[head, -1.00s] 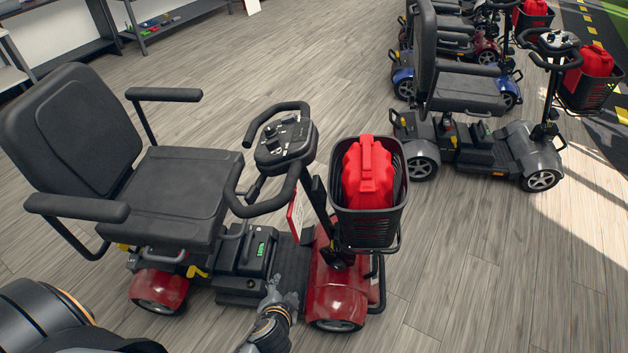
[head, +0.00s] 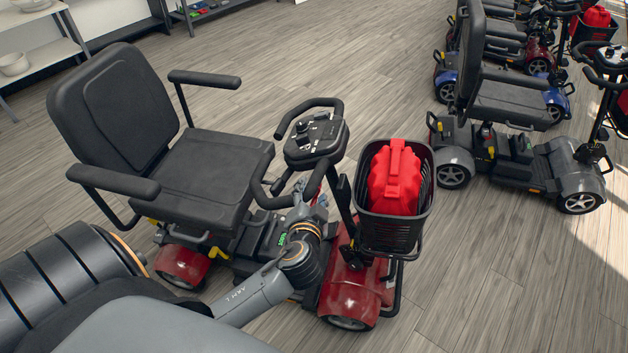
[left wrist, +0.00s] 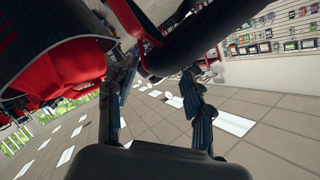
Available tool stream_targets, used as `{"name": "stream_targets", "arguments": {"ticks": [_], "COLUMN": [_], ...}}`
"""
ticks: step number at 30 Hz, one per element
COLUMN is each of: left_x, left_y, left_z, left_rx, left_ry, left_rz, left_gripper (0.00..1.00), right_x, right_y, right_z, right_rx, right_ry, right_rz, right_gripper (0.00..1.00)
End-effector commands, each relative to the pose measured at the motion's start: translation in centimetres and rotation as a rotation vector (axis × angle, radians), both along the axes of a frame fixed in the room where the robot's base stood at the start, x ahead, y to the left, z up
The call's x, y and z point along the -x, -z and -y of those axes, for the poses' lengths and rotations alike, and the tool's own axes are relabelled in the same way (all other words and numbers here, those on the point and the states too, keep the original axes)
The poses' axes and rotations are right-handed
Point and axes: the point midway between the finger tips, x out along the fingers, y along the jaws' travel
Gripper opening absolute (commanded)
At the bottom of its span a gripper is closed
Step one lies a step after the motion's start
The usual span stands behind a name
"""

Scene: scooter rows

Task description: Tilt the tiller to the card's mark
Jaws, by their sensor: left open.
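The tiller (head: 315,138) is the black control head with looped handlebars on the red scooter (head: 345,292). It leans towards the seat. The red-edged card hung below it one second ago; now my left arm and the handlebar hide most or all of it. My left gripper (head: 316,198) is under the handlebars, beside the tiller post, partly hidden by my own wrist. In the left wrist view, its two fingers (left wrist: 158,90) are spread apart, with a dark bar just beyond and above them. I cannot tell whether they touch it. My right gripper is not in view.
The scooter's front basket (head: 400,232) holds a red can (head: 394,180). Its black seat (head: 205,175) and armrests stand to the left. A grey scooter (head: 540,165) and others stand at the right. Grey floor is clear at the lower right. Shelves stand upper left.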

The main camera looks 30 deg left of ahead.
Motion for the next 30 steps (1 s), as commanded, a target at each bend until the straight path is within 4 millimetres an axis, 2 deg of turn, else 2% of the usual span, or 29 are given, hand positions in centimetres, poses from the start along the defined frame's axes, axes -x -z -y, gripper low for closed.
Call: {"name": "stream_targets", "arguments": {"ticks": [3,9,20,27,28,30], "left_x": [-1.9,-3.7,-4.1,-4.1,-4.1,-4.1], "left_y": [0.5,1.3,1.5,1.5,1.5,1.5], "left_z": [-1.1,-2.0,-2.2,-2.2,-2.2,-2.2], "left_rx": [-0.004,-0.002,0.001,0.001,0.001,0.001], "left_ry": [-0.001,0.001,0.001,0.001,0.001,0.001], "left_rz": [0.000,-0.001,-0.001,-0.001,-0.001,-0.001], "left_gripper": [0.51,0.51,0.51,0.04,0.00,0.00], "right_x": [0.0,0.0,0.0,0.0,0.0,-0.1], "right_y": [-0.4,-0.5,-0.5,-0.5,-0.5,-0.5], "right_z": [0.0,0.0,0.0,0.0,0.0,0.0], "right_rx": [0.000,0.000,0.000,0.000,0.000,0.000], "right_ry": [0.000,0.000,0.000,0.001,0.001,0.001], "right_rz": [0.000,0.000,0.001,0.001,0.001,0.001], "right_gripper": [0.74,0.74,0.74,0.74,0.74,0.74]}}
